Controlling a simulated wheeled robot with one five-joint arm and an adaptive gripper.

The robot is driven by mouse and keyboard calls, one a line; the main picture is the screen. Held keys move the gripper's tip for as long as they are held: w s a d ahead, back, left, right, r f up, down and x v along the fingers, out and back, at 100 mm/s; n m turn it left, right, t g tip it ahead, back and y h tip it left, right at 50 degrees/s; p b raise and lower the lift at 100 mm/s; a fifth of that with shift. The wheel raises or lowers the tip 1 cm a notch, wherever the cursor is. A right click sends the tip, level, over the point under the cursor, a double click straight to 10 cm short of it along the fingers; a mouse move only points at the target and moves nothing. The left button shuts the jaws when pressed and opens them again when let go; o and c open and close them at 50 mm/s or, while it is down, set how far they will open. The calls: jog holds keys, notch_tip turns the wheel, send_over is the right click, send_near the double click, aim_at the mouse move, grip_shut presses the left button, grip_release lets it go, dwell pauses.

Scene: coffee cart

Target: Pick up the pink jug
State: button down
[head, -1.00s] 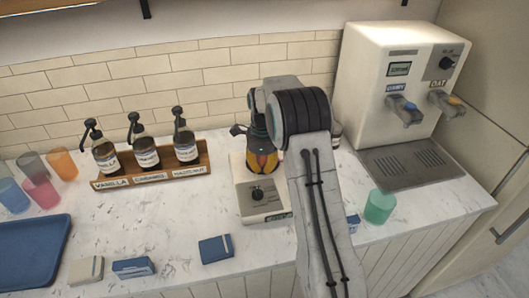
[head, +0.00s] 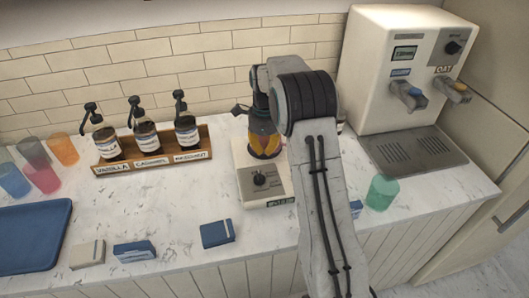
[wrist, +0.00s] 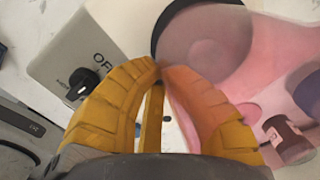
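The pink jug (wrist: 278,50) is see-through and fills the right of the wrist view, with a dark round part (wrist: 205,38) at its top. In the head view it is mostly hidden behind my arm, above the white warmer (head: 264,186). My gripper (wrist: 159,68) has yellow ribbed fingers that arch together, their tips close to each other at the jug's edge. The right finger looks pink-tinted, as if seen through the jug. I cannot tell whether the fingers press on it. The warmer's knob and "OFF" mark show left of the fingers in the wrist view (wrist: 80,62).
A wooden rack (head: 150,160) of syrup pump bottles stands left of the warmer. A milk dispenser (head: 395,70) with a drip tray (head: 413,150) is at the right. A green cup (head: 381,192) stands near my arm. Small boxes (head: 217,233) lie along the front edge.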

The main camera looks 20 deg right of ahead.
aim_at(267, 142)
jog(key=shift+r+b, duration=0.35)
jog(key=shift+d+r+b, duration=0.25)
jog(key=shift+r+b, duration=0.15)
jog(key=shift+r, duration=0.2)
jog(key=shift+d+r+b, duration=0.25)
jog(key=shift+r+b, duration=0.1)
jog(key=shift+r, duration=0.25)
jog(key=d+r+p, duration=0.1)
jog(key=d+r, duration=0.5)
jog(key=d, duration=0.4)
jog(key=shift+d+r, duration=0.2)
jog(key=shift+r, duration=0.2)
